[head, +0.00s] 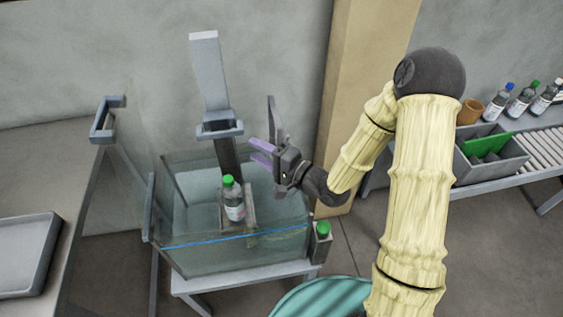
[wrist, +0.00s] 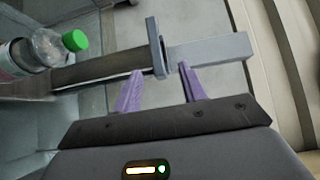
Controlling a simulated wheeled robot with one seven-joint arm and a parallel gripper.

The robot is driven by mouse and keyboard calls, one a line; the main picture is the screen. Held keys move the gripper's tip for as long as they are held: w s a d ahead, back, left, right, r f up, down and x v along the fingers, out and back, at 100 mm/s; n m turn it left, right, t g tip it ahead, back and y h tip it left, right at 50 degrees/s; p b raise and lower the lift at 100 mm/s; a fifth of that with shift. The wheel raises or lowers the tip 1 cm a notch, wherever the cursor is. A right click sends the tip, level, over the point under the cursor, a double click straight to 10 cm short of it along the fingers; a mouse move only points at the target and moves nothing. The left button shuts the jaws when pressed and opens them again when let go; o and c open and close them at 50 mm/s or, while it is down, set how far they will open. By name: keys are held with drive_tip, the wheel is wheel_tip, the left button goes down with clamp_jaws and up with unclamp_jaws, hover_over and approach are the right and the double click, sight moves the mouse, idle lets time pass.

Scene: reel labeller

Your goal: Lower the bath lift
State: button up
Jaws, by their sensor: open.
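The bath (head: 285,240) is a clear glass tank with a blue line around its front. The bath lift has a tall post with a light grey upper part (head: 211,85), a collar (head: 219,130) and a dark lower part. At its foot a small platform (head: 250,205) bears a green-capped bottle (head: 234,200), upright inside the tank. My gripper (head: 260,152) is open and empty, just right of the post below the collar. The bottle (wrist: 30,52) shows at left.
A counter with a grey tray (head: 25,255) lies left; a grey bracket (head: 105,118) stands beside the tank. A tan pillar (head: 360,60) rises behind my arm. At right are a divided bin (head: 490,165), several bottles and a roller conveyor (head: 545,150). A teal round surface (head: 320,300) is in front.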

drive_tip(key=p+v, duration=0.1)
drive_tip(key=v, duration=0.5)
drive_tip(key=shift+d+p, duration=0.25)
drive_tip(key=shift+p, duration=0.1)
idle(0.3)
idle(0.8)
drive_tip(key=w+d+r+n+g+h+p, duration=0.1)
drive_tip(key=d+r+n+g+h+p, duration=0.15)
drive_tip(key=d+n+h+p, duration=0.65)
drive_tip(key=s+d+r+m+g+h, duration=0.2)
drive_tip(key=s+d+r+g+h, duration=0.2)
drive_tip(key=s+d+r+h, duration=0.2)
drive_tip(key=s+d+r, duration=0.2)
drive_tip(key=s+r, duration=0.1)
drive_tip(key=s, duration=0.1)
drive_tip(key=shift+s+d+m, duration=0.15)
drive_tip(key=shift+s+m, duration=0.15)
drive_tip(key=shift+s, duration=0.05)
